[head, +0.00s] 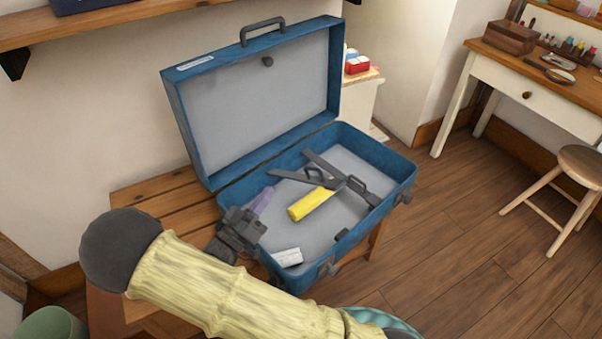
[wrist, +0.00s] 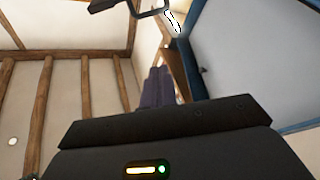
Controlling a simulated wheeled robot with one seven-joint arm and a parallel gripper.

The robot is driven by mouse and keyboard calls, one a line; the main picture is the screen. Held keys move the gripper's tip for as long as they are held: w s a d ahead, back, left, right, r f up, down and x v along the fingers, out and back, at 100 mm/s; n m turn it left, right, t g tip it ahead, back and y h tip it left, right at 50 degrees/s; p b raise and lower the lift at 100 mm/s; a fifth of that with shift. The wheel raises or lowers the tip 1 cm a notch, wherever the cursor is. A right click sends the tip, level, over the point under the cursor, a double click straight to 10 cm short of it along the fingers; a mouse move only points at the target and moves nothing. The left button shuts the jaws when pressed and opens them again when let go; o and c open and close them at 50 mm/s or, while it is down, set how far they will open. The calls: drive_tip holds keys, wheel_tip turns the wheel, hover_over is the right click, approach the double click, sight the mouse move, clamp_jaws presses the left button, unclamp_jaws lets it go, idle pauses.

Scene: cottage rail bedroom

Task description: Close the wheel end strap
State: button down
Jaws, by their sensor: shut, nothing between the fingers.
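An open blue suitcase (head: 402,160) with a grey lining holds two dark straps. One strap (head: 325,163) runs from the back edge toward the right front; the other strap (head: 290,178) lies across from the left. They cross or nearly cross near the middle, and each has a loop handle. I cannot tell which is the wheel end strap. My gripper (head: 238,230) is at the case's left front corner, apart from the straps, shut and empty. The wrist view shows its fingers (wrist: 156,88) pointing up, with a dark loop (wrist: 135,8) at the top edge.
A yellow roll (head: 311,204), a lavender item (head: 263,200) and a white box (head: 288,257) lie in the case. The raised lid (head: 255,95) stands behind. The case rests on a slatted wooden bench (head: 165,198). A desk (head: 500,75) and stool (head: 580,160) stand right, with clear floor between.

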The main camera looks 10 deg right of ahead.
drive_tip(key=shift+s, duration=0.1)
drive_tip(key=w+d+b, duration=0.2)
drive_tip(key=w+d, duration=0.4)
drive_tip(key=d, duration=0.3)
drive_tip(key=shift+w+d, duration=0.2)
drive_tip(key=shift+d, duration=0.2)
idle(0.4)
